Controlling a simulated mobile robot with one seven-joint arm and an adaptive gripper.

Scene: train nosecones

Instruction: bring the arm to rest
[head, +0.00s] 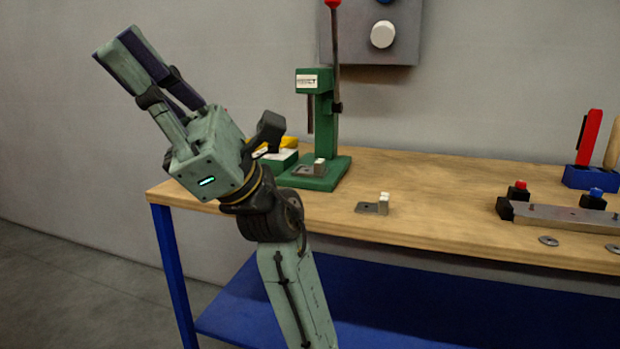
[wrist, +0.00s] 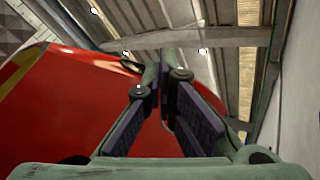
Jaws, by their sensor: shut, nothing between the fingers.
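My gripper (head: 125,55) is raised in the air at the left of the head view, in front of the grey wall and above the left end of the workbench. It points up and to the left. Its fingers are together and hold nothing. In the wrist view the dark-padded fingers (wrist: 162,105) show against a large red surface (wrist: 75,105) and the roof beams. My arm comes up from the bottom of the head view and partly hides the bench's left end.
The wooden workbench (head: 450,215) carries a green press (head: 318,130), a small metal plate with a pale block (head: 383,204), a metal bar fixture (head: 565,217) and a blue tool holder (head: 590,177). A grey control box (head: 400,45) hangs on the wall. Air around the gripper looks clear.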

